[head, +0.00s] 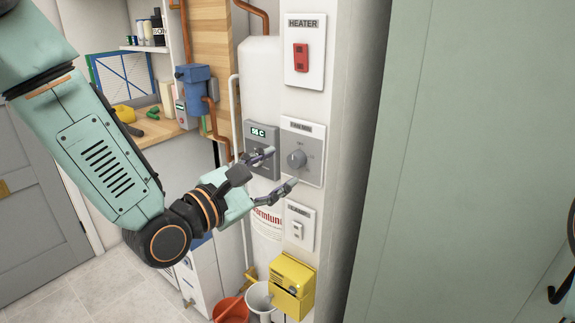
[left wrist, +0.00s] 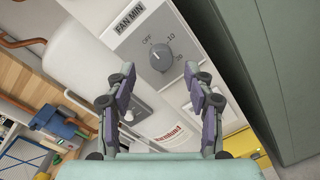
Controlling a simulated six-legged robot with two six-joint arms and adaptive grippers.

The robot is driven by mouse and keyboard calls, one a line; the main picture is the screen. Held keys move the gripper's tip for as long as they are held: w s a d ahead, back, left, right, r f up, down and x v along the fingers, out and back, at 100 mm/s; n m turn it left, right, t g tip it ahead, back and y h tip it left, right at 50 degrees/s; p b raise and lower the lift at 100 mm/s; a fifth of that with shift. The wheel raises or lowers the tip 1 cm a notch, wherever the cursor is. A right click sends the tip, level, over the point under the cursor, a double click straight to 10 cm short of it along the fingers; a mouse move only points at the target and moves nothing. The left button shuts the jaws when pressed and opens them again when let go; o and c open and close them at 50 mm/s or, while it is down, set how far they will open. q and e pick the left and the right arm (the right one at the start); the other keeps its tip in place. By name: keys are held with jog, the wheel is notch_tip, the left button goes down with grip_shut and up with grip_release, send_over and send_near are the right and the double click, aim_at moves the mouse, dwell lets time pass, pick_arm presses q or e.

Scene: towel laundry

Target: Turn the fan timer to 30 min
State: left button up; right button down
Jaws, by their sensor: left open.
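The fan timer is a grey wall plate (head: 313,171) with a round grey knob (head: 297,159). In the left wrist view the knob (left wrist: 161,58) sits under a "FAN MIN" label (left wrist: 130,18), with "OFF" at its upper left and "10" at its upper right. The lower markings are partly unclear. The knob's pale pointer line appears to face OFF. My left gripper (head: 280,168) is open and empty in front of the plate, its fingers apart and aimed at the knob. In the left wrist view the gripper (left wrist: 161,85) shows the knob between and beyond its fingertips, apparently not touching.
A heater switch (head: 301,57) is above the timer and a lamp switch (head: 298,228) below. A thermostat box (head: 262,135) reading about 56 C is just left. A yellow box (head: 291,284) is lower down. A large green panel (head: 465,150) stands at right. Part of my right arm shows at the right edge.

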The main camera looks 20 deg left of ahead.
aim_at(293, 161)
pick_arm(q)
jog(key=x, duration=0.2)
jog(key=shift+w+d, duration=0.25)
jog(key=shift+w, duration=0.5)
jog(key=shift+w+d, duration=0.1)
jog(key=shift+d, duration=0.05)
jog(key=shift+d, duration=0.1)
jog(key=shift+c, duration=0.3)
jog(key=c, duration=0.3)
grip_shut()
